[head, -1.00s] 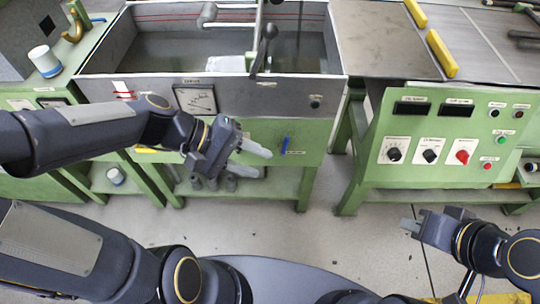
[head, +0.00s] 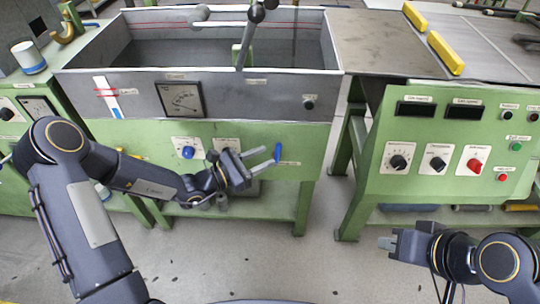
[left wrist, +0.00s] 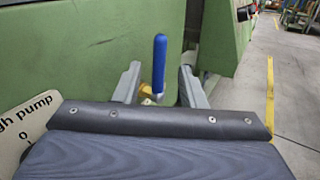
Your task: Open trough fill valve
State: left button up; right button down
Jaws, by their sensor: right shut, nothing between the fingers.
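A small upright blue valve lever (head: 278,153) sits on the green front below the grey trough (head: 240,98). My left gripper (head: 274,158) is open in front of the green panel, its fingers reaching toward the lever. In the left wrist view the blue lever (left wrist: 159,65) stands upright between the two open fingers (left wrist: 158,84), with a brass part at its base. No clear contact shows, and I cannot tell how deep between the fingers the lever is. My right gripper (head: 385,243) is shut and empty at the lower right, away from the trough.
A blue knob (head: 187,152) is on the green front, left of my gripper. A control panel (head: 450,150) with dials stands at the right. A gap with bare floor (head: 330,205) separates it from the trough stand. A "pump" label (left wrist: 28,125) shows in the left wrist view.

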aim_at(276, 152)
pick_arm(q)
jog(key=x, duration=0.3)
jog(key=shift+d, duration=0.15)
jog(key=shift+c, duration=0.4)
grip_shut()
